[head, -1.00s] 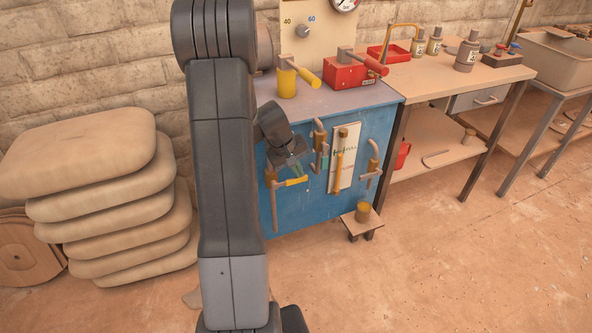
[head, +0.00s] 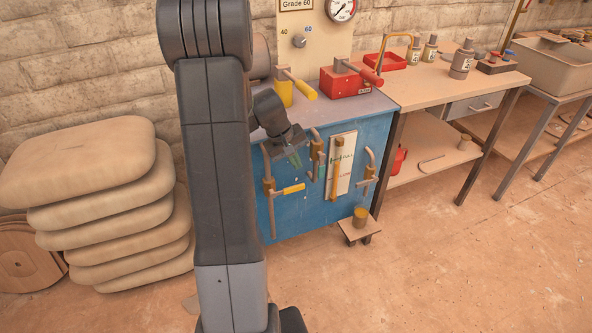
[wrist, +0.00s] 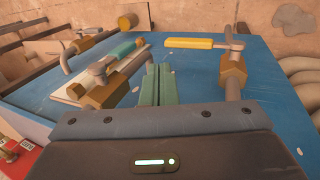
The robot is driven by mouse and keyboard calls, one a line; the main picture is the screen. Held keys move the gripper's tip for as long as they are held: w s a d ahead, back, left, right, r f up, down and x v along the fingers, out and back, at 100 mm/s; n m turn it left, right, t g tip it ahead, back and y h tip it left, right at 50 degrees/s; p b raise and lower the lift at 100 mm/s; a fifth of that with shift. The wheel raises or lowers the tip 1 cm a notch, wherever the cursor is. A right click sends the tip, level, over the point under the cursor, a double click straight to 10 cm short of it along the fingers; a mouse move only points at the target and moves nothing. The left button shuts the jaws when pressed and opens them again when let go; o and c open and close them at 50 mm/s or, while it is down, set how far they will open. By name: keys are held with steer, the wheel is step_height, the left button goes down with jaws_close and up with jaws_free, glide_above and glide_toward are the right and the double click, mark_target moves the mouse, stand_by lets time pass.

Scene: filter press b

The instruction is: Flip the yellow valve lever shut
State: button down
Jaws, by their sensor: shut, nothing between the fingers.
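The yellow valve lever (head: 292,189) sticks out sideways to the right from a brass valve body (head: 268,186) on the blue cabinet front (head: 305,211). Its pipe runs vertically, so the lever lies across it. In the wrist view the lever (wrist: 190,43) points left from its pivot, beyond the brass body (wrist: 232,72). My gripper (head: 294,160) is shut and empty, above the lever and apart from it. Its green fingers (wrist: 157,84) show together in the wrist view, with the lever beyond and to their right.
Right of the lever are another brass valve (head: 317,152), a pale panel (head: 345,147) with a yellowish bar, and a third pipe valve (head: 369,172). A small stand (head: 350,231) holds a brass cup (head: 360,216). Stacked sacks (head: 100,205) stand left. Floor in front is clear.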

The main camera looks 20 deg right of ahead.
step_height(320, 180, up, 7)
steer(key=shift+p, duration=0.3)
stand_by(0.4)
steer(key=b, duration=0.1)
glide_above(288, 188)
steer(key=d, duration=0.2)
step_height(288, 188, down, 10)
steer(key=shift+w+d+r, duration=0.1)
steer(key=shift+d+r, duration=0.05)
steer(key=a+b, duration=0.1)
steer(key=a+f+h+b, duration=0.1)
steer(key=shift+b, duration=0.4)
steer(key=shift+a+f+h+b, duration=0.3)
steer(key=shift+a+h+b, duration=0.4)
steer(key=shift+b, duration=0.05)
steer(key=shift+a+b, duration=0.25)
steer(key=shift+b, duration=0.15)
steer(key=h+b, duration=0.1)
steer(key=a+r+h+b, duration=0.1)
steer(key=shift+a+h, duration=0.2)
steer(key=shift+h, duration=0.1)
steer(key=shift+a+r+h+b, duration=0.15)
steer(key=shift+h+b, duration=0.15)
